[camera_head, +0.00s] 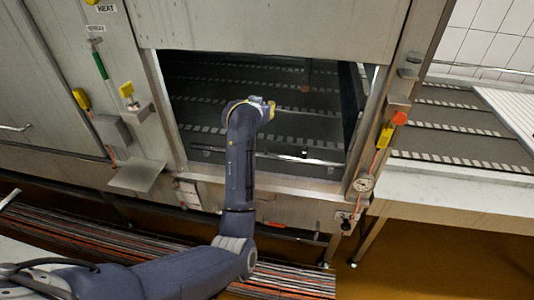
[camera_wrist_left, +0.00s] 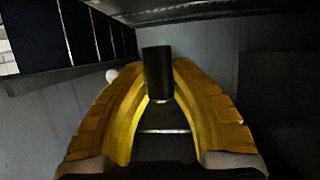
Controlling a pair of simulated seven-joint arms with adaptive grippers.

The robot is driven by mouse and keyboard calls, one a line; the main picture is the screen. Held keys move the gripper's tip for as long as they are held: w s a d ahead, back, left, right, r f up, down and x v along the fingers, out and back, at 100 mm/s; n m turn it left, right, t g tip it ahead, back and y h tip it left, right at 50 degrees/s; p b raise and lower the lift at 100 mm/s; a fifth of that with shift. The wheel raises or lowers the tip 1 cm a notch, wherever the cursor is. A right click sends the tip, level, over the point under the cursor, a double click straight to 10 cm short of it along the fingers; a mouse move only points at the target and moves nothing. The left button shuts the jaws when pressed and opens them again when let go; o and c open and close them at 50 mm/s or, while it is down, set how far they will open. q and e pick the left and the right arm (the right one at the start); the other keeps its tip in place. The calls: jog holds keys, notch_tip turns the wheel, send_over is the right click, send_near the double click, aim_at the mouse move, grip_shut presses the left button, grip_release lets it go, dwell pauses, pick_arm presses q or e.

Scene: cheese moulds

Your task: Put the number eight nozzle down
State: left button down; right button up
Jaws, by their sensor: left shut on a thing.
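My left arm reaches through the opening of the metal machine, and my left gripper (camera_head: 268,107) is inside it, mostly hidden behind my wrist in the head view. In the left wrist view the two yellow fingers of my left gripper (camera_wrist_left: 155,72) are shut on a short dark upright piece, the nozzle (camera_wrist_left: 157,78). No number can be read on it. Whether it touches anything beyond the fingers cannot be told. The nozzle is hidden in the head view. My right gripper is not in view.
A dark bar (camera_head: 322,161) with a bright piece runs across the low front of the opening. Rows of pale slots mark the dark belt (camera_head: 300,100) inside. Metal frame posts (camera_head: 362,130) stand at both sides. A raised metal panel (camera_head: 270,25) bounds the top.

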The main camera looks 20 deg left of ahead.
pick_arm(q)
jog(key=w+f, duration=0.1)
jog(key=f, duration=0.5)
jog(key=w+f, duration=0.1)
jog(key=f, duration=0.5)
jog(key=w+f, duration=0.1)
jog(key=f, duration=0.5)
jog(key=shift+w+f, duration=0.15)
jog(key=shift+w, duration=0.05)
jog(key=shift+f, duration=0.3)
jog(key=shift+s+f, duration=0.15)
jog(key=shift+f, duration=0.35)
